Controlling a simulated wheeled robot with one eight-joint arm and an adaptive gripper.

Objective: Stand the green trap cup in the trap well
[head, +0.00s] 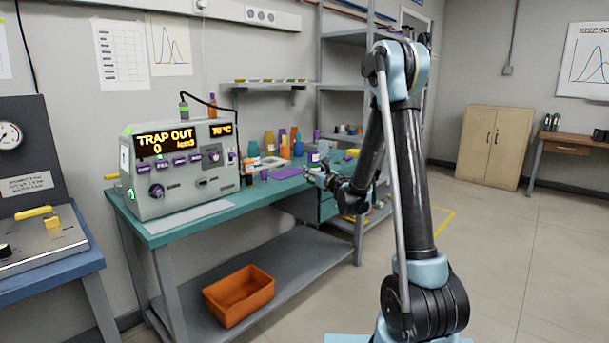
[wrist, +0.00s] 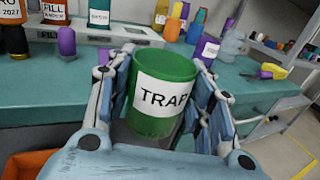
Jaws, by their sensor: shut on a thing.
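The green trap cup (wrist: 152,124) is in my gripper (wrist: 166,68) in the wrist view. Its open top faces up and slightly toward the camera, and its white TRAP label shows. The fingers close on its left and right sides. In the head view my gripper (head: 318,174) is above the right part of the teal bench (head: 185,228); I cannot make out the cup there. The grey classifier machine (head: 150,205) stands on the bench's left part, well left of my gripper. Its display reads TRAP OUT. I cannot pick out the trap well in either view.
Several bottles and small cups stand along the back of the bench, including a purple cup (head: 264,175). An orange bin (head: 232,313) sits on the lower shelf. The bench's front strip in the wrist view is clear.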

